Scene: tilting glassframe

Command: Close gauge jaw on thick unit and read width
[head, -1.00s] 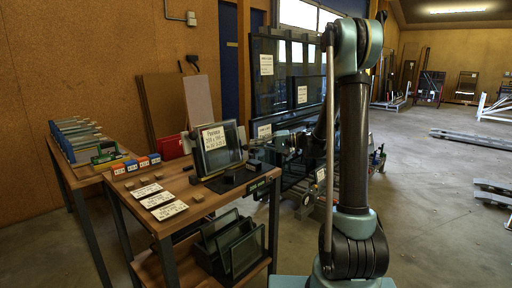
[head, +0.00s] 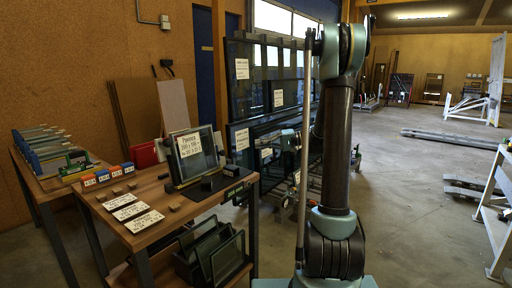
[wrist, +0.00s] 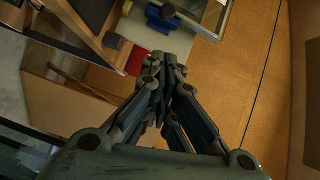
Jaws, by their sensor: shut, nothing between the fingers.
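A dark-framed glass unit (head: 191,170) with a handwritten white label (head: 189,146) stands tilted on the wooden workbench (head: 150,232). A low black block (head: 224,181) lies by its foot on the right. I cannot make out a gauge jaw or its reading, nor tell which unit is the thick one. In the wrist view, my gripper (wrist: 165,70) is shut and empty, its fingertips together. It appears apart from the bench things. In the head view I cannot pick out its fingertips near my arm.
Several white cards (head: 127,205), small wooden blocks and coloured boxes (head: 102,174) lie on the bench. More panes (head: 226,257) stand on its lower shelf. A rack of large glass (head: 265,90) stands behind. A white trolley frame (head: 495,215) is at far right; open floor (head: 415,210) lies between.

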